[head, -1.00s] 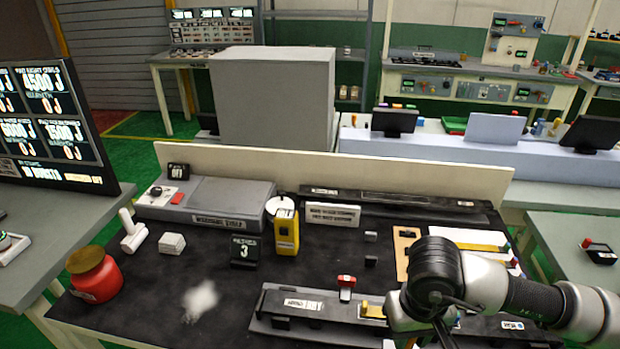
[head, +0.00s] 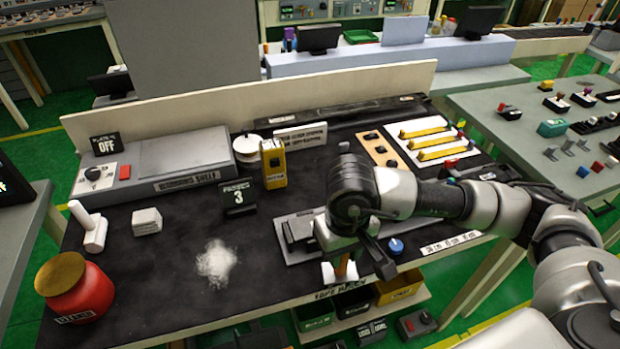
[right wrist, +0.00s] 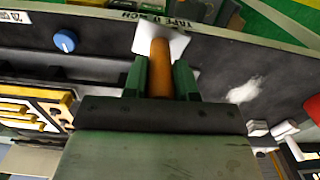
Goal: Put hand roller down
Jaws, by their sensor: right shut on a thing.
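My right gripper (head: 342,258) is over the front edge area of the black bench mat, pointing down. In the right wrist view its two fingers (right wrist: 160,78) are shut on the orange handle of the hand roller (right wrist: 160,62). A pale, flat-looking end shows beyond the fingertips. In the head view the hand roller (head: 347,268) shows only partly below my wrist, and I cannot tell whether it touches the mat. My left gripper is not in view.
A dark rail fixture (head: 300,228) lies just behind my gripper, with a blue knob (head: 396,246) to its right. A white powdery patch (head: 216,264), a red jar (head: 75,288) and a yellow device (head: 274,163) are to the left.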

